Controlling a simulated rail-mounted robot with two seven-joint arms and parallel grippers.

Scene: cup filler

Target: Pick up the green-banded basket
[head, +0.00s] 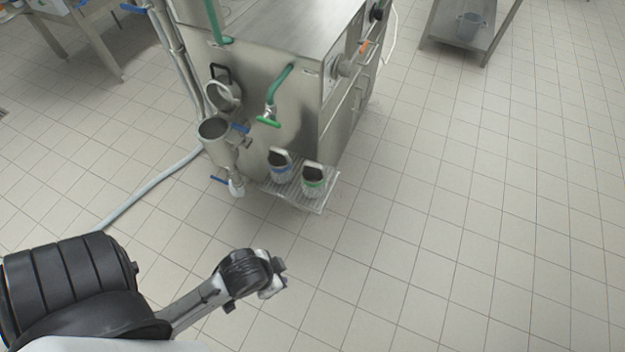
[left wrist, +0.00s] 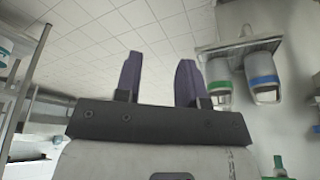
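The green-banded basket (head: 314,184) stands on the small ledge at the front of the steel machine, with a dark handle part at its top. The blue-banded basket (head: 282,173) stands beside it on the left. My left gripper (head: 277,278) is out over the floor, in front of and below the ledge in the head view, apart from both baskets. In the left wrist view its two fingers (left wrist: 159,62) are spread with nothing between them. That view is upside down; the green-banded basket (left wrist: 220,90) shows right of the fingers, next to the blue-banded one (left wrist: 263,88). My right gripper is not in view.
The ledge (head: 325,202) juts from the steel machine (head: 290,30). A green-handled tap (head: 270,115) and a steel funnel (head: 215,130) stick out above it. A hose (head: 150,190) lies on the floor at left.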

